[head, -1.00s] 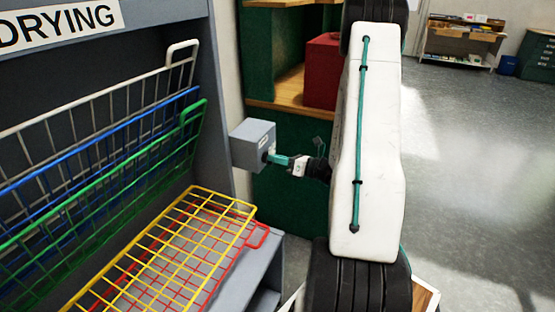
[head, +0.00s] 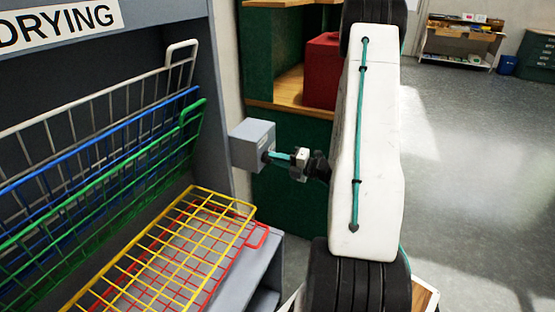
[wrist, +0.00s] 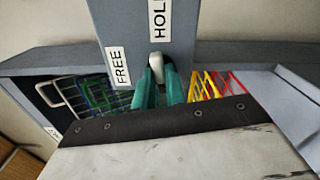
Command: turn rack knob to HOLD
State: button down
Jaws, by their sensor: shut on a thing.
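The grey rack knob box (head: 252,145) is fixed to the right side post of the drying rack. In the wrist view its face (wrist: 135,22) carries a FREE label (wrist: 117,67) and a HOLD label (wrist: 159,18). The pale knob (wrist: 156,61) stands out from the face beside these labels, and its lower part is between my teal fingers. My gripper (wrist: 160,74) is shut on the knob. In the head view my gripper (head: 272,156) reaches the box from the right, and the knob is hidden there. I cannot tell exactly which label the knob points at.
The rack (head: 221,100) holds white, blue and green wire shelves (head: 195,113) tilted up. A yellow shelf (head: 222,197) and a red shelf (head: 262,238) lie lower. A green cabinet with a red box (head: 322,72) stands behind my gripper. Open floor lies to the right.

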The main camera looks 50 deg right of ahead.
jog(key=shift+m, duration=1.1)
jog(key=shift+f, duration=0.1)
jog(key=c, duration=1.4)
grip_release()
jog(key=shift+c, duration=0.2)
jog(key=v, duration=0.8)
jog(key=shift+w, duration=0.1)
